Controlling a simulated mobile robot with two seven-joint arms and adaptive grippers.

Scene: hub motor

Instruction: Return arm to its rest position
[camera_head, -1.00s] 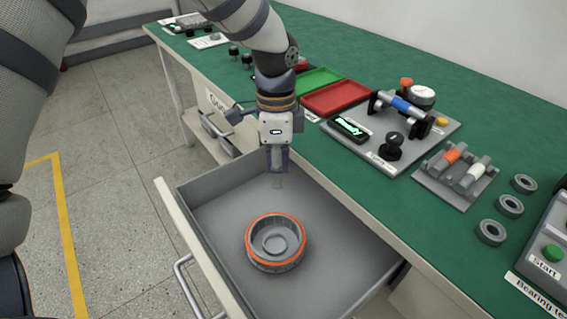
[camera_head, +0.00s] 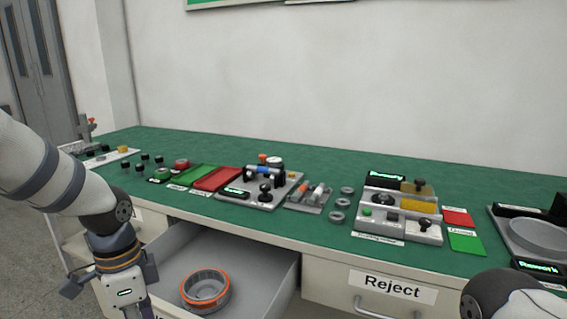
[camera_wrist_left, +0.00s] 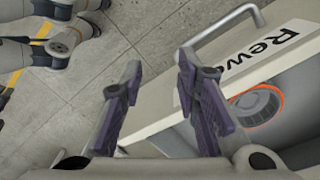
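My left gripper (camera_head: 130,310) hangs at the lower left of the head view, beside the open drawer's left front. In the left wrist view its two purple fingers (camera_wrist_left: 160,68) are spread apart with nothing between them, over the floor and the drawer front. The grey round hub part with an orange rim (camera_head: 206,290) lies in the open drawer (camera_head: 262,272), apart from the gripper. It also shows at the right of the left wrist view (camera_wrist_left: 257,105). A piece of my right arm shows at the lower right of the head view; its gripper is out of view.
The green bench (camera_head: 330,163) carries a red tray (camera_head: 217,179), fixtures, several bearing rings and a grey press station (camera_head: 398,226). A closed drawer labelled Reject (camera_head: 392,287) is right of the open one. The drawer handle (camera_wrist_left: 228,24) sticks out near my left fingers.

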